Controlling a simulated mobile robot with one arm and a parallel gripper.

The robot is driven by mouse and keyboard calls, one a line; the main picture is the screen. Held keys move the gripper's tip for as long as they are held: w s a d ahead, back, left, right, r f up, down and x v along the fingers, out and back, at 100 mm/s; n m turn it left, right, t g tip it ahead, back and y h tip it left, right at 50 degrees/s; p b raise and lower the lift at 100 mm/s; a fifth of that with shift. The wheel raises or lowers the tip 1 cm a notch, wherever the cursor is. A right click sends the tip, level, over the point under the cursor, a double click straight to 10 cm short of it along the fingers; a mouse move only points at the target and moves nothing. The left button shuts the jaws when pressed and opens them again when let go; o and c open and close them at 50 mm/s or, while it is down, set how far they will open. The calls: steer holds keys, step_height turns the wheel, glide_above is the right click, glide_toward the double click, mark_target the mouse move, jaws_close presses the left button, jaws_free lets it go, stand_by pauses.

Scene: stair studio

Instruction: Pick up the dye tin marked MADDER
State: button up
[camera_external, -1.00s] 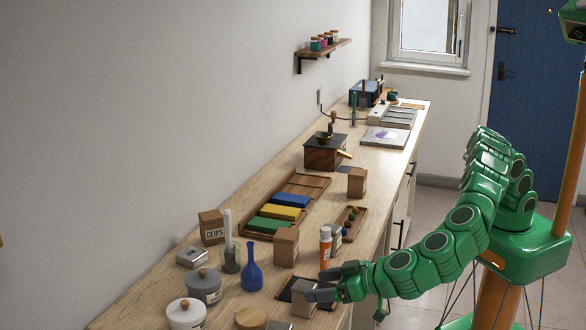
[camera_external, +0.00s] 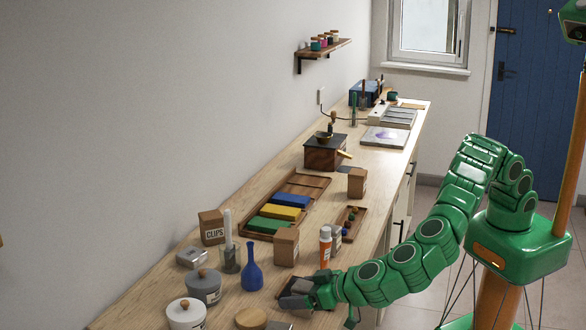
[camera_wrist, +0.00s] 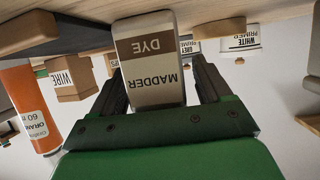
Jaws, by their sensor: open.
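The dye tin marked MADDER (camera_wrist: 155,75) fills the middle of the wrist view, its lettering upside down. My gripper (camera_wrist: 160,85) is open, with one dark finger on each side of the tin. I cannot tell whether the fingers touch it. In the external view my gripper (camera_external: 304,289) is low over the near part of the bench, and the fingers partly hide the tin (camera_external: 301,284).
An orange tube (camera_wrist: 28,108) stands close beside the gripper, with a box marked WIRE (camera_wrist: 75,80) near it. A blue bottle (camera_external: 251,272), a cardboard box (camera_external: 286,247) and a round wooden lid (camera_external: 251,319) are around it on the bench (camera_external: 180,282).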

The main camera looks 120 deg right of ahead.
steer(key=c, duration=1.2)
steer(key=shift+o, duration=0.2)
